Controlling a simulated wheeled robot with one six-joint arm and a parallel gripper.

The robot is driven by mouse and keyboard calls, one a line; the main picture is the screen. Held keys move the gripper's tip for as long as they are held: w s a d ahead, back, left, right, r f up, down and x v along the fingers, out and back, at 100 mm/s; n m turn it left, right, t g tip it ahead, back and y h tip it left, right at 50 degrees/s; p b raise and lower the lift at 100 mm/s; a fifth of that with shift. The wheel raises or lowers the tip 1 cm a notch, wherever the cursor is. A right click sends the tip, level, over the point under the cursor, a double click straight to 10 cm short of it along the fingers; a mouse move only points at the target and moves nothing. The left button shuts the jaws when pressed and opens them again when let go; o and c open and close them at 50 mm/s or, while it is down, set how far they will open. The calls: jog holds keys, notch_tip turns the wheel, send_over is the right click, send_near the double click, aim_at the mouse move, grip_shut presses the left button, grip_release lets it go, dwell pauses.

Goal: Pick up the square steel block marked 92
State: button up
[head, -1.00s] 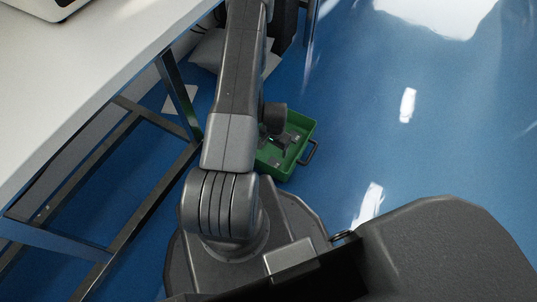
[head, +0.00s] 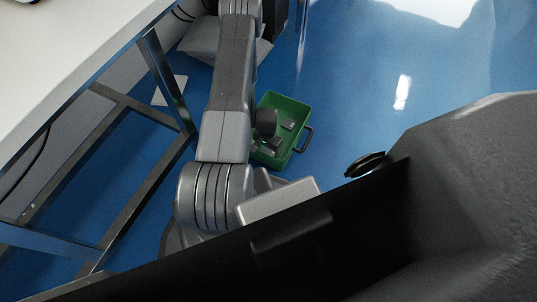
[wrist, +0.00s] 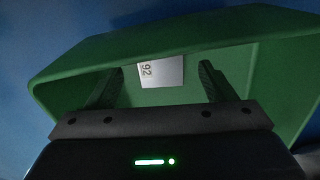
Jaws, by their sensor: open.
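The steel block marked 92 (wrist: 162,72) shows in the wrist view as a pale face with dark digits, turned sideways, inside a green box (wrist: 240,38). My gripper (wrist: 158,84) is open, with one finger on each side of the block's face in the picture. I see no finger touching the block; how far the fingertips are from it in depth I cannot tell.
A white table (head: 70,50) with a dark metal frame (head: 165,75) stands to the left of my arm. The box has a dark handle (head: 306,139) on its right side. The blue floor (head: 350,90) to the right of the box is clear.

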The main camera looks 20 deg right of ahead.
aim_at(269, 153)
notch_tip(269, 153, down, 2)
jog(key=shift+f+b, duration=0.25)
jog(key=shift+b, duration=0.1)
jog(key=shift+r, duration=0.1)
jog(key=c, duration=1.3)
